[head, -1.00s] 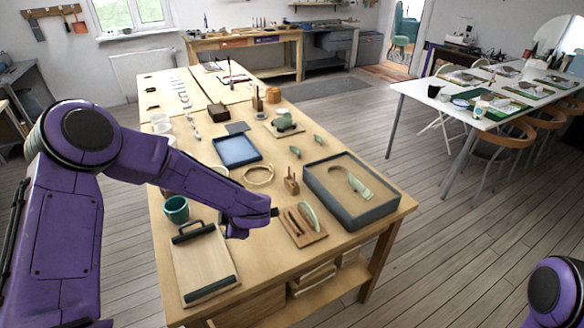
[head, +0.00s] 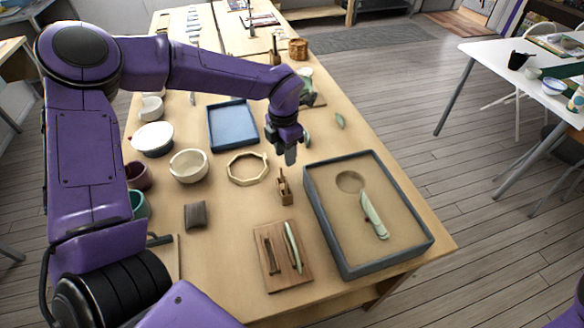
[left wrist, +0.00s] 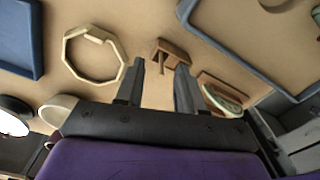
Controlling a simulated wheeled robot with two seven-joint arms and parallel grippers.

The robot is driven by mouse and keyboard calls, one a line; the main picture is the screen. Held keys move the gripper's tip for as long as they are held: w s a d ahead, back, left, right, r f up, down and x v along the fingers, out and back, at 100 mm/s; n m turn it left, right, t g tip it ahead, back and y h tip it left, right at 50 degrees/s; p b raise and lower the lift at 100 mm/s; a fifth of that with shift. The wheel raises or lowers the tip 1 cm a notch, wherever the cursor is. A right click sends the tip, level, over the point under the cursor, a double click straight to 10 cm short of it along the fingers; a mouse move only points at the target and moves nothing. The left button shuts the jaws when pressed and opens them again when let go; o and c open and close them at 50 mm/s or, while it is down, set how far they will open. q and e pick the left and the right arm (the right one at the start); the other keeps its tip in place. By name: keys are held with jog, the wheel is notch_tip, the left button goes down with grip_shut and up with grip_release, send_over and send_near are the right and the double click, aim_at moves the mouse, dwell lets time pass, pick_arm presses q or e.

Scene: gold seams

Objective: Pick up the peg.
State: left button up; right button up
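A small brown wooden piece with a short upright part (head: 284,187) stands on the workbench, left of the grey-walled sand tray; I take it for the peg in its block. In the left wrist view the same wooden piece (left wrist: 174,50) lies beyond the fingertips, roughly between them. A slim part sticks out of it; where peg and block part is hard to tell. My left gripper (head: 290,158) hangs above and behind the piece, pointing down, apart from it. Its fingers (left wrist: 156,75) are open with nothing between them. My right gripper is out of view.
The sand tray (head: 318,215) holds a pale green shard. A pale octagonal ring (head: 235,181) lies left of the piece, a blue tray (head: 212,148) behind it. A wooden board (head: 290,278) with a green shard lies in front. Bowls stand at the left.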

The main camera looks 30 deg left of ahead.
aim_at(281, 173)
pick_arm(q)
jog(key=s+f+p, duration=0.1)
jog(key=s, duration=0.1)
jog(key=s+f+p, duration=0.1)
jog(key=s+f, duration=0.1)
jog(key=shift+a+f, duration=0.1)
jog(key=shift+f, duration=0.05)
jog(key=w+f, duration=0.2)
jog(key=f, duration=0.1)
jog(key=shift+w+f, duration=0.15)
jog(key=shift+f, duration=0.1)
jog(key=shift+w+f, duration=0.1)
jog(key=shift+f, duration=0.05)
jog(key=shift+s, duration=0.2)
jog(key=shift+s+r, duration=0.2)
jog(key=shift+r, duration=0.05)
jog(key=c, duration=0.3)
grip_shut()
jog(key=shift+w, duration=0.1)
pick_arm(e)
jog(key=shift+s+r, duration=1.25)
